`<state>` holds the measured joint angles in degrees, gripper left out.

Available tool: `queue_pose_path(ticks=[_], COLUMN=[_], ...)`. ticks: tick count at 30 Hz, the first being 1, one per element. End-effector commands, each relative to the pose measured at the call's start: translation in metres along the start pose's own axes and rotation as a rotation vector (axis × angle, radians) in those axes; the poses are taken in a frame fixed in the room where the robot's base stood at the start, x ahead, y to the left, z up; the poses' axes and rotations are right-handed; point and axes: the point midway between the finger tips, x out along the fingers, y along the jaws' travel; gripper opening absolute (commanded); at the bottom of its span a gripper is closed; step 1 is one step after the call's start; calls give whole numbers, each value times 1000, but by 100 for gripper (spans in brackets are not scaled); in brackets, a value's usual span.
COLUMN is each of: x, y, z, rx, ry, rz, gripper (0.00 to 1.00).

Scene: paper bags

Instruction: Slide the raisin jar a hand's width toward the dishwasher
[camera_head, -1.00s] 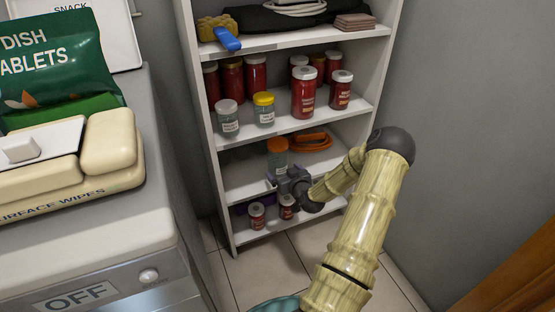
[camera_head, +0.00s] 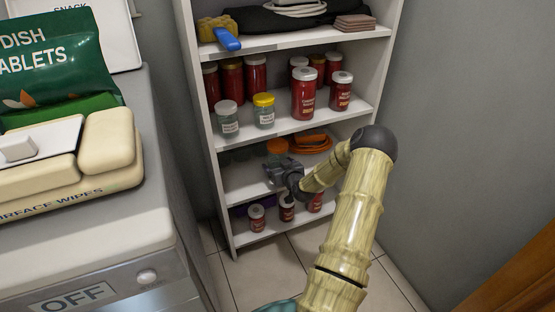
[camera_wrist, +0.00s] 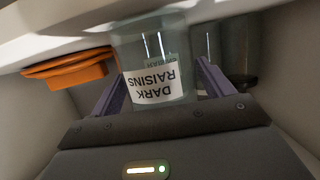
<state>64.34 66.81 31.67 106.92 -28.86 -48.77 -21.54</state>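The raisin jar (camera_head: 278,147), a clear jar with an orange lid, stands on the lower middle shelf; my gripper hides most of its body in the head view. The wrist view shows its upside-down "DARK RAISINS" label (camera_wrist: 152,85). My gripper (camera_head: 278,168) is in front of the jar, with purple fingers (camera_wrist: 160,75) spread on either side of it. A small gap seems to show at the right finger; contact on the left is unclear. The grey appliance with the "OFF" panel (camera_head: 160,245), apparently the dishwasher, stands at the left.
An orange item (camera_head: 312,143) lies right of the jar. Dim glass jars (camera_wrist: 235,50) stand on the jar's other side, toward the appliance. The shelf above (camera_head: 300,122) holds several jars, and red jars (camera_head: 257,218) stand below. Shelf side walls bound the space.

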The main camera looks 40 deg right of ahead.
Motion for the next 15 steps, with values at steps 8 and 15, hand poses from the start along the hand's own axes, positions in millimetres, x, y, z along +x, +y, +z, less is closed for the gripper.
queue_pose_path(ticks=[8,15], x=[0,-1], y=[0,-10], z=[-1,-1], rx=[-1,0], ry=[2,0], rz=[0,-1], gripper=[50,50])
